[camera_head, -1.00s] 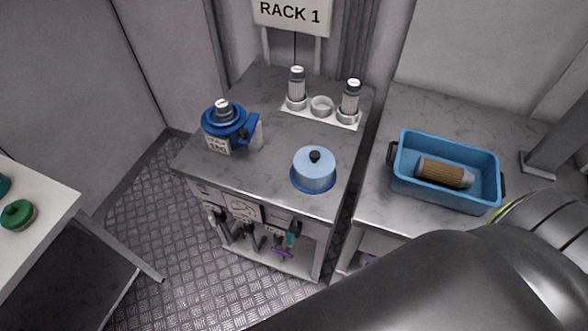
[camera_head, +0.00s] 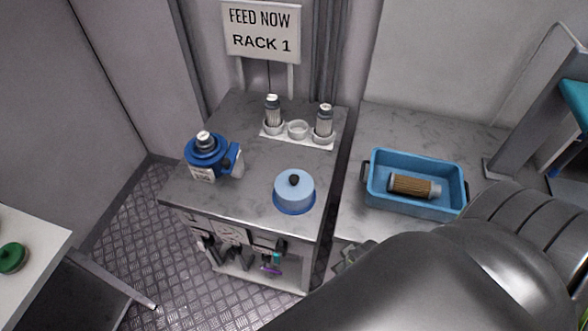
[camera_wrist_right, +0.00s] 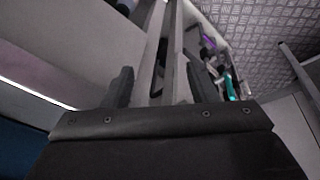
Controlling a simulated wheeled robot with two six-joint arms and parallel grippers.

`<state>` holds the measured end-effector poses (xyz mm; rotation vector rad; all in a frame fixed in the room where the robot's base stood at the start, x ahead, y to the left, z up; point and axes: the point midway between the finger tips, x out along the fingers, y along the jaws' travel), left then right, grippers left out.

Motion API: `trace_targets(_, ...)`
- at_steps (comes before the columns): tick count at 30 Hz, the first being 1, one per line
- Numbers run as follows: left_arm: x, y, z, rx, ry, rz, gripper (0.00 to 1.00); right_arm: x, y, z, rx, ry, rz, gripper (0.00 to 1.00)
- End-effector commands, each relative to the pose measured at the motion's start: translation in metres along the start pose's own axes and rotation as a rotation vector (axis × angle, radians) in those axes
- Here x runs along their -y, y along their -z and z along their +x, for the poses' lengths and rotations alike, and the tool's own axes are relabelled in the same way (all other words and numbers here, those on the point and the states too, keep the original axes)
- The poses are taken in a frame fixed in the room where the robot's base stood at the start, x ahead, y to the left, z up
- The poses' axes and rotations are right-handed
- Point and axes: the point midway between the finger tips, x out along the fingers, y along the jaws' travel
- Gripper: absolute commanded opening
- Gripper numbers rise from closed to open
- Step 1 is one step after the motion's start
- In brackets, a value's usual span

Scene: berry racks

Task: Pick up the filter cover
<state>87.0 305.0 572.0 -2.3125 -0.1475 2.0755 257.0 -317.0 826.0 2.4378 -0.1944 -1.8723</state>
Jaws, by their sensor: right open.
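A light blue round cover with a black knob (camera_head: 294,188) sits on a dark blue base at the front right of the grey counter in the head view; it looks like the filter cover. A cylindrical filter with a tan mesh (camera_head: 411,186) lies in a blue bin (camera_head: 374,208) to the right. My right gripper (camera_wrist_right: 160,82) is open and empty in the right wrist view, pointing toward the counter's lower shelf and floor, away from the cover. In the head view only part of my arm shows, at the lower right. My left gripper is out of view.
A blue device (camera_head: 203,160) stands at the counter's left. A white holder (camera_head: 298,130) with two bottles and an empty cup is at the back. A sign (camera_head: 262,32) reads "FEED NOW RACK 1". Tools hang below the counter. A green-lidded item (camera_head: 12,258) is at far left.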

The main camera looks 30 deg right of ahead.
Motion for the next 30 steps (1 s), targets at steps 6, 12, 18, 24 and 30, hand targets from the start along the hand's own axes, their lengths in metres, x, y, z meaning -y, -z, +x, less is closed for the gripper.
trace_targets(6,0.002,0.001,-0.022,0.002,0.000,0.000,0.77,-0.006,0.034,-0.094,-0.039,-0.001,-0.095,0.53)
trace_targets(12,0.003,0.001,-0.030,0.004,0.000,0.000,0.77,-0.005,0.071,-0.139,-0.046,0.021,-0.495,0.53)
trace_targets(18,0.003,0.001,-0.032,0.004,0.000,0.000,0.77,-0.003,0.108,-0.141,-0.046,0.048,-0.936,0.53)
trace_targets(24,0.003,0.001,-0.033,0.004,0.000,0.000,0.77,-0.003,0.148,-0.139,-0.051,0.075,-1.391,0.53)
trace_targets(30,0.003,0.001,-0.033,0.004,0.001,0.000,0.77,-0.005,0.191,-0.139,-0.065,0.101,-1.840,0.53)
